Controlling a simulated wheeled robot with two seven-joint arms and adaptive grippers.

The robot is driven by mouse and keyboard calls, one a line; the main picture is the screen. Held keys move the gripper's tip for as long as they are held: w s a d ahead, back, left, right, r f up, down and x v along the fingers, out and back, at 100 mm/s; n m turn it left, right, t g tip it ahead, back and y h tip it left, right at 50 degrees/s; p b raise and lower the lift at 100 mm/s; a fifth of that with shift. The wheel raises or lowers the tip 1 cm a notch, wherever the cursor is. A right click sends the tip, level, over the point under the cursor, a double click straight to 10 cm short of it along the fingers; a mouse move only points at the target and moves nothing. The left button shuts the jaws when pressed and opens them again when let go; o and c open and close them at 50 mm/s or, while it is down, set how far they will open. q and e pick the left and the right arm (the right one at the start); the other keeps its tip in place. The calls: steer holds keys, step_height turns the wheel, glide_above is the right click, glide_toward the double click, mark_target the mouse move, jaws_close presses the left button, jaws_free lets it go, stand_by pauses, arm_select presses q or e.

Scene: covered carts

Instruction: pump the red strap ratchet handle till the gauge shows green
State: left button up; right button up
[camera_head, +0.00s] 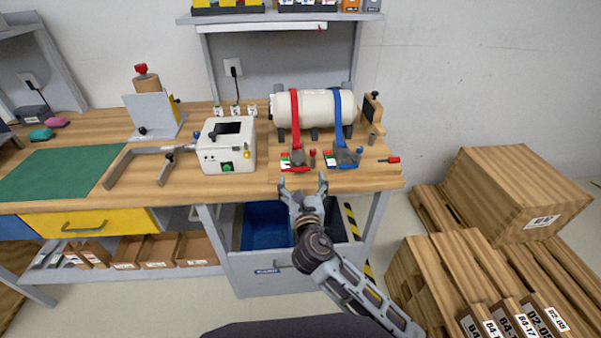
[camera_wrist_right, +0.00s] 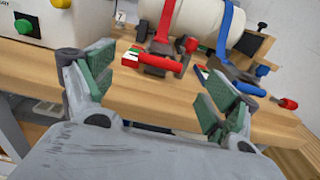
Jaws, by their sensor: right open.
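The red strap (camera_head: 295,115) runs over a white cylinder (camera_head: 316,107) down to a ratchet (camera_head: 297,158) near the table's front edge. The red ratchet handle (camera_wrist_right: 158,61) shows in the right wrist view, beyond and between my fingers. A small gauge strip (camera_wrist_right: 130,57) with green, white and red shows beside the ratchet; its reading is too small to tell. My right gripper (camera_head: 304,184) is open and empty, in front of the table edge and apart from the handle. It also shows in the right wrist view (camera_wrist_right: 160,88). My left gripper is not in view.
A blue strap (camera_head: 339,110) with its own ratchet (camera_head: 346,157) stands just right of the red one. A white box (camera_head: 226,147) with a green button stands to the left. A red-handled tool (camera_head: 388,160) lies at the table's right. Wooden crates (camera_head: 510,190) stand right of the table.

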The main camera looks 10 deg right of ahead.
mark_target(300, 170)
steer(key=shift+w, duration=2.25)
steer(key=c, duration=1.5)
